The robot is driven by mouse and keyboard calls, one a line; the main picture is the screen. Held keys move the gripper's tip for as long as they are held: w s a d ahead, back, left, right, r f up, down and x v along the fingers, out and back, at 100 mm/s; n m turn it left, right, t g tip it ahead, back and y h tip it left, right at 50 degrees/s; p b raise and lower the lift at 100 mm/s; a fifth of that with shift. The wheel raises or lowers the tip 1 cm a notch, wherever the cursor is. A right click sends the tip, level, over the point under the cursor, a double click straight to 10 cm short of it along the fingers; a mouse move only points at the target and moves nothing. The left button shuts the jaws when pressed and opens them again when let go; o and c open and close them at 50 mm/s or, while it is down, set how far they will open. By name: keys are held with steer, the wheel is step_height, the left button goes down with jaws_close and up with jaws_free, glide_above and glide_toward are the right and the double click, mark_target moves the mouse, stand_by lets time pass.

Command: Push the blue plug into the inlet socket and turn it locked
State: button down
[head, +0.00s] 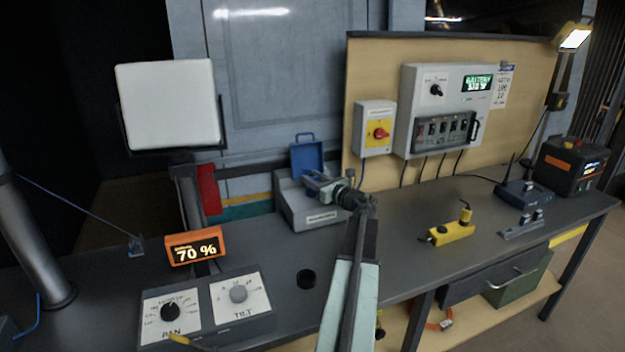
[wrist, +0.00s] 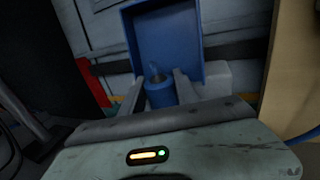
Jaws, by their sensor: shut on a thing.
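The inlet is a grey sloped box (head: 313,214) on the bench, with its blue lid (head: 307,154) standing open. The lid also fills the upper middle of the wrist view (wrist: 168,40). My gripper (head: 312,181) is over the top of the grey box, in front of the lid. In the wrist view my gripper's two fingers (wrist: 158,88) close on the blue plug (wrist: 159,95) from left and right. The plug's far end and the socket opening are hidden, so I cannot tell how deep the plug sits or how it is turned.
Left of the inlet are an orange 70 % display (head: 196,246) and a pan/tilt dial panel (head: 207,307). A small black disc (head: 306,278) lies in front. A yellow block (head: 451,233) lies to the right.

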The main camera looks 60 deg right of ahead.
steer(key=shift+a+n+y, duration=0.1)
steer(key=shift+n+y, duration=0.2)
steer(key=shift+y, duration=0.2)
steer(key=shift+d+n+t+y, duration=0.35)
steer(key=shift+n+y, duration=0.15)
steer(key=shift+y, duration=0.2)
steer(key=shift+n+y, duration=0.6)
steer(key=shift+y, duration=0.4)
steer(key=shift+a+n+y, duration=0.35)
steer(key=shift+n+y, duration=0.05)
steer(key=shift+y, duration=0.2)
steer(key=c, duration=0.8)
jaws_free()
steer(key=s, duration=0.7)
steer(key=shift+s, duration=0.4)
